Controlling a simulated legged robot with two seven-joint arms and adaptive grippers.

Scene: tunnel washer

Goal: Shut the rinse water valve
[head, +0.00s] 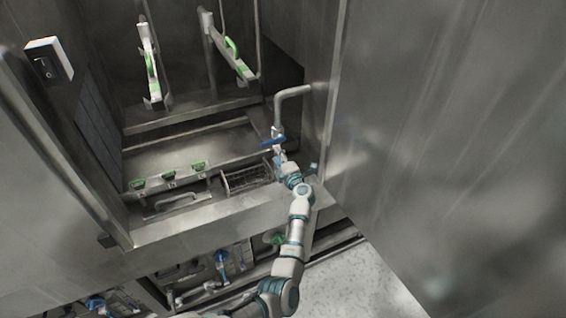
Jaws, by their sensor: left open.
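A small blue valve handle (271,142) sits at the lower end of a bent grey pipe (293,91) on the right side of the washer bay. It lies roughly crosswise in the picture. No label on it can be read, so I cannot confirm that it is the rinse water valve. My left gripper (279,155) is open, just below the blue handle and very close to it. I cannot tell whether they touch. The fingers are small and partly merge with the handle. My right gripper is out of view.
Two spray arms (151,65) (232,52) with green parts hang in the bay. Other valves with blue (221,259) and green (276,239) handles sit below. A metal wall (450,130) bounds the right.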

